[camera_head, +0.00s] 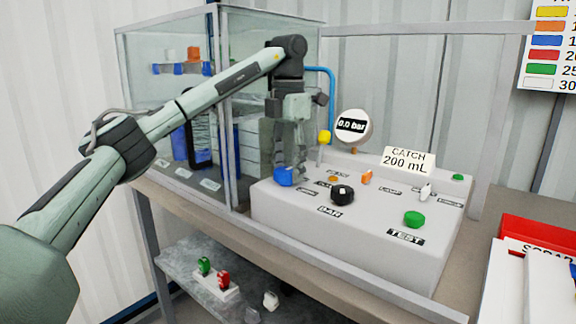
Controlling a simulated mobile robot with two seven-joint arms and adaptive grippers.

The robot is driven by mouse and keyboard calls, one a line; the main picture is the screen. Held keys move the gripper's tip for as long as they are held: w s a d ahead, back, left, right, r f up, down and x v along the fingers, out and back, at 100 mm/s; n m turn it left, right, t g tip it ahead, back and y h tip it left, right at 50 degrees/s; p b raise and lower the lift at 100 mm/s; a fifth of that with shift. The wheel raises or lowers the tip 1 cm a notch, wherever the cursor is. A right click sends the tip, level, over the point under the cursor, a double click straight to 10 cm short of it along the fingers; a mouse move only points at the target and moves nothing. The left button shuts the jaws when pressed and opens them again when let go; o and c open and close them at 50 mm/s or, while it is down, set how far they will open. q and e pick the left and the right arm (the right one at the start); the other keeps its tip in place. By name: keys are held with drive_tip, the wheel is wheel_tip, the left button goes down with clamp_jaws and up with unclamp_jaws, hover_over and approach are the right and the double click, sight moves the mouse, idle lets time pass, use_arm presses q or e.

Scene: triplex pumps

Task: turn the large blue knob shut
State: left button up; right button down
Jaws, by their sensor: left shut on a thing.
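The large blue knob (284,177) sits at the left end of the sloped grey control panel (360,238). My left arm reaches in from the left and its gripper (290,168) points down over the knob. The fingers are shut on the knob, and they hide part of its top and back. My right gripper is not in this view.
A glass enclosure (228,110) stands just behind and left of the panel. A black knob (342,194), a green TEST button (414,219), a white lever (425,191) and a round gauge (353,127) are close by. A red bin (540,236) stands at right.

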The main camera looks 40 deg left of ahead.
sight(288, 169)
use_arm(q)
drive_tip(key=o, duration=1.2)
drive_tip(key=shift+c, duration=0.2)
drive_tip(key=shift+r, duration=0.15)
wheel_tip(288, 169, up, 12)
wheel_tip(288, 169, down, 12)
drive_tip(key=shift+f, duration=0.15)
idle(0.6)
idle(0.3)
